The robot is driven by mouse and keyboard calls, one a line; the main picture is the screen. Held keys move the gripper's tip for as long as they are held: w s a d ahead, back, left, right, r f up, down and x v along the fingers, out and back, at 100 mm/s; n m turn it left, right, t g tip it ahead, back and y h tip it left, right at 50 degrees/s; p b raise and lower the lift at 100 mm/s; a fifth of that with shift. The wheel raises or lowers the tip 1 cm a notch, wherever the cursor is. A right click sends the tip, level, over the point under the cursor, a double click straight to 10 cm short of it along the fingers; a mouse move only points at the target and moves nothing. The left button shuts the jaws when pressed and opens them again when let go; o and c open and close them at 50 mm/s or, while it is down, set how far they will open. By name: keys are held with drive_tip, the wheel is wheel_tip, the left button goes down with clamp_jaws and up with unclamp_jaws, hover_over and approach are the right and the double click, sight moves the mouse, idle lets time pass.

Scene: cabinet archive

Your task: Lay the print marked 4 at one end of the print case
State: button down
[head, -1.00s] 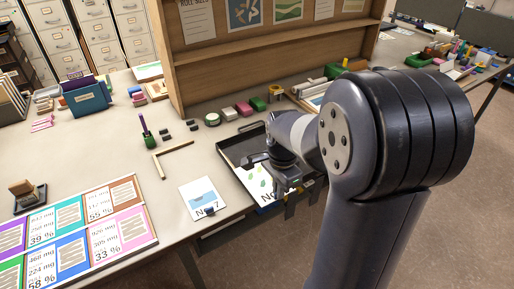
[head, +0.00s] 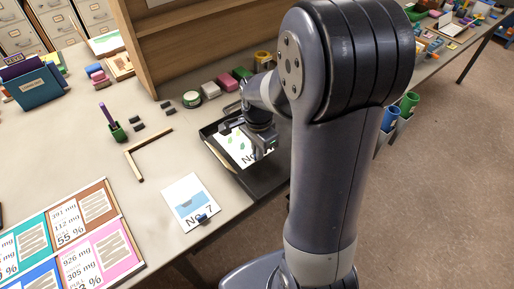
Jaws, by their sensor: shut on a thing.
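The black print case (head: 266,181) is an open, shallow tray at the table's front edge, partly behind my arm. A white print with green leaves (head: 232,146) is over the far left part of the case. Its label begins "No", but the number is hidden by my gripper. My gripper (head: 264,150) is shut on this print near its label edge. I cannot tell whether the print touches the case floor. The near right part of the case shows bare and dark.
A wooden shelf (head: 190,45) stands behind.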

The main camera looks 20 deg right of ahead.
drive_tip(key=shift+f+b, duration=2.35)
drive_tip(key=shift+f, duration=0.7)
drive_tip(key=shift+f, duration=0.2)
drive_tip(key=shift+f+b, duration=0.25)
drive_tip(key=shift+b, duration=0.1)
drive_tip(key=c, duration=1.5)
unclamp_jaws()
drive_tip(key=shift+r, duration=0.15)
drive_tip(key=shift+c, duration=0.4)
drive_tip(key=shift+r+p, duration=2.9)
drive_tip(key=shift+r, duration=0.55)
